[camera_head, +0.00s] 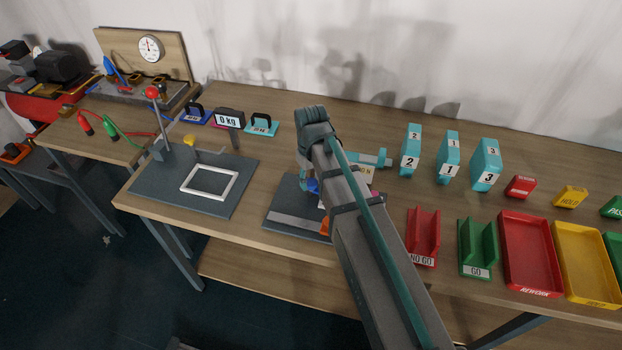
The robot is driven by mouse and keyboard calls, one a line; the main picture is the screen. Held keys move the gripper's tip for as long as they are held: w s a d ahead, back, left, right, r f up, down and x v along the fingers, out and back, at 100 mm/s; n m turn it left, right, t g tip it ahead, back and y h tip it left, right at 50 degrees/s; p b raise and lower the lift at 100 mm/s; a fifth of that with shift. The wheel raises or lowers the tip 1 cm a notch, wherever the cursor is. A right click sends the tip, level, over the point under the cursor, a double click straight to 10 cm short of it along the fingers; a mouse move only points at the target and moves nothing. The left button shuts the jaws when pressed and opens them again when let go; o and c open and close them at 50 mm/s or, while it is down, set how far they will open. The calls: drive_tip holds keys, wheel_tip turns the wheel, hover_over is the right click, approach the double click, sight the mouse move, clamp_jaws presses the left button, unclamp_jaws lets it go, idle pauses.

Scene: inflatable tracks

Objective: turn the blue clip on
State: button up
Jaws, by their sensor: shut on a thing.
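A small blue part that looks like the blue clip (313,186) shows just left of my arm, above a dark grey fixture plate (285,220). My arm reaches over the bench from the lower right and bends down at its wrist above this plate. My gripper (306,177) is below the wrist, at the blue clip, and is shut on it. The fingertips are mostly hidden by my own arm and are small here. Which way the clip is turned cannot be told.
An orange part (325,226) sits on the plate's right side, partly behind my arm. Teal numbered blocks (448,160), a red NO GO holder (424,235) and a green GO holder (478,245) stand to the right. A scale plate with a white frame (209,182) lies left.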

sight(311, 182)
drive_tip(key=o, duration=1.1)
drive_tip(key=shift+o, duration=0.2)
drive_tip(key=shift+r, duration=0.1)
wheel_tip(311, 182, up, 12)
